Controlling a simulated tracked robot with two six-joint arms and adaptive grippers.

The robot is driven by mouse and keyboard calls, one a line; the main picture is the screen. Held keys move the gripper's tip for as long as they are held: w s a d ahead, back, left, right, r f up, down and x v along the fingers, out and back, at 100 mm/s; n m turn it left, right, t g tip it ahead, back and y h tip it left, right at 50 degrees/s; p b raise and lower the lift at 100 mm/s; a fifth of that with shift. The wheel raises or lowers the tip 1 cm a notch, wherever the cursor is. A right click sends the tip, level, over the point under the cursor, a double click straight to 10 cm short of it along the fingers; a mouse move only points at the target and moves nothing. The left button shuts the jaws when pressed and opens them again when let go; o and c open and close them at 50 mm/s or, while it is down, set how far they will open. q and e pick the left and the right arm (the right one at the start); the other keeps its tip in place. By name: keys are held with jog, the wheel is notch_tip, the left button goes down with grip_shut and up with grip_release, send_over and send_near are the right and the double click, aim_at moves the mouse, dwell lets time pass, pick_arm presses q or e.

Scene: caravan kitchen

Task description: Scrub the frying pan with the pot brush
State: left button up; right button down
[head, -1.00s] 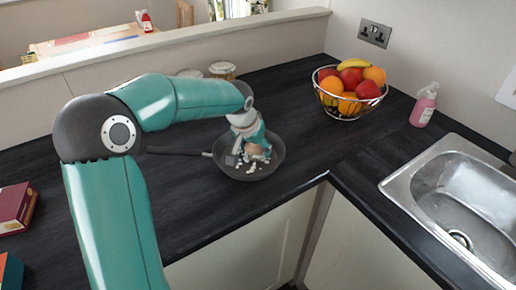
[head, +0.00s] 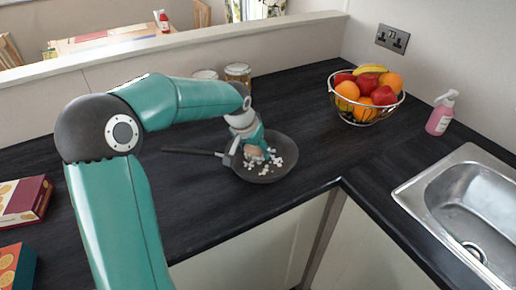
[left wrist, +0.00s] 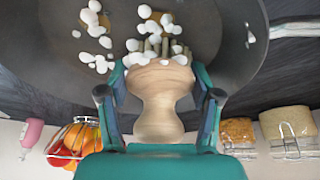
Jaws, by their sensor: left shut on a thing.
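The dark frying pan (head: 287,144) sits on the black worktop, its handle (head: 190,151) pointing left. It also fills the top of the left wrist view (left wrist: 45,50). White bits like foam (head: 275,160) lie inside it. My left gripper (head: 256,146) is over the left part of the pan, pointing down. In the left wrist view its fingers (left wrist: 160,92) are shut around the wooden pot brush (left wrist: 160,110). The brush's bristles (left wrist: 150,46) are down at the pan floor among the white bits; exact contact is hard to see. My right gripper is out of view.
A wire fruit bowl (head: 366,112), a pink soap bottle (head: 440,114) and a steel sink (head: 455,190) are to the right. Jars (head: 237,74) stand behind the pan. Boxes (head: 23,200) are at far left.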

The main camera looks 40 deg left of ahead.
pick_arm(q)
jog(key=shift+s+d+b, duration=0.25)
jog(key=shift+s+b, duration=0.05)
jog(key=shift+s, duration=0.3)
jog(key=shift+s+d+b, duration=0.2)
jog(key=shift+s+b, duration=0.05)
jog(key=shift+s, duration=0.3)
jog(key=shift+w+d, duration=0.9)
jog(key=shift+w, duration=0.2)
notch_tip(320, 180, up, 9)
jog(key=p, duration=0.6)
jog(key=shift+f+p, duration=0.2)
jog(key=shift+p, duration=0.1)
jog(key=shift+f, duration=0.1)
jog(key=n, duration=0.1)
jog(key=n+y, duration=0.1)
jog(key=n, duration=0.1)
jog(key=shift+d+f+g+p, duration=0.1)
jog(key=shift+f+g+p, duration=0.1)
jog(key=shift+g+p, duration=0.15)
jog(key=shift+f+n, duration=0.25)
jog(key=shift+n, duration=0.25)
jog(key=shift+f+b, duration=1.85)
jog(key=shift+f, duration=1.2)
